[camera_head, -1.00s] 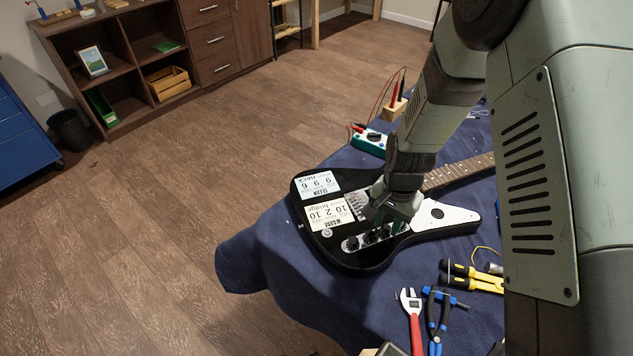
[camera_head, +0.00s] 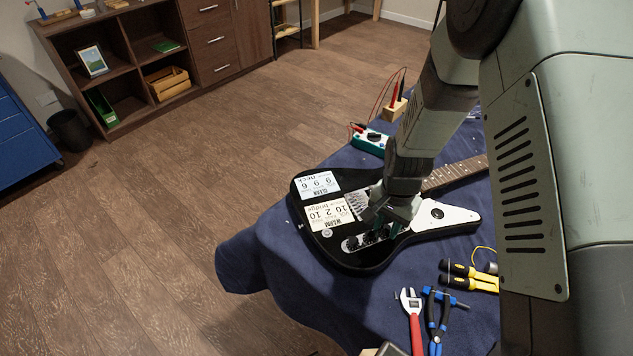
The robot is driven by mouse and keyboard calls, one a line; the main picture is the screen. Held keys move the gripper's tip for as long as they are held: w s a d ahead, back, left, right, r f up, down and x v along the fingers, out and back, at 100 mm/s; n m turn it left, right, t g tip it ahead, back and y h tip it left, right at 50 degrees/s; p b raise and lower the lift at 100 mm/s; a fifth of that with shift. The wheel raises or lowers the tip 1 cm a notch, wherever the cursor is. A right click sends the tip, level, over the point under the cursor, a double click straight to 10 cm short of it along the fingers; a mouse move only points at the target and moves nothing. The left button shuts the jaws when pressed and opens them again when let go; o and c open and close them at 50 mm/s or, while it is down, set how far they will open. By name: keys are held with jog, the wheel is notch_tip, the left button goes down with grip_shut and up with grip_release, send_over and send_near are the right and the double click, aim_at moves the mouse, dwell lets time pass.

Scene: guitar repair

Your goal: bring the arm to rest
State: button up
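My gripper (camera_head: 384,226) is over the body of a black electric guitar (camera_head: 352,258), right at the row of black knobs on its silver control plate (camera_head: 349,244). My arm comes down from the upper right. The fingers are small and dark against the knobs, so I cannot tell whether they are open, shut or touching a knob. The guitar lies flat on a blue cloth (camera_head: 262,262). Two white cards with printed numbers, a bridge card (camera_head: 328,215) and a neck card (camera_head: 318,185), lie on its body. My arm hides part of the bridge and neck.
A teal multimeter (camera_head: 370,141) and a wooden block with probes (camera_head: 394,108) stand behind the guitar. A red-handled wrench (camera_head: 413,325), blue-handled pliers (camera_head: 437,325) and yellow-black tools (camera_head: 470,277) lie in front. Open floor is at left, before a brown shelf (camera_head: 122,68).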

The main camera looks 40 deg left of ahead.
dwell(0.4)
jog(key=c, duration=0.5)
jog(key=m, duration=1.2)
jog(key=o, duration=0.5)
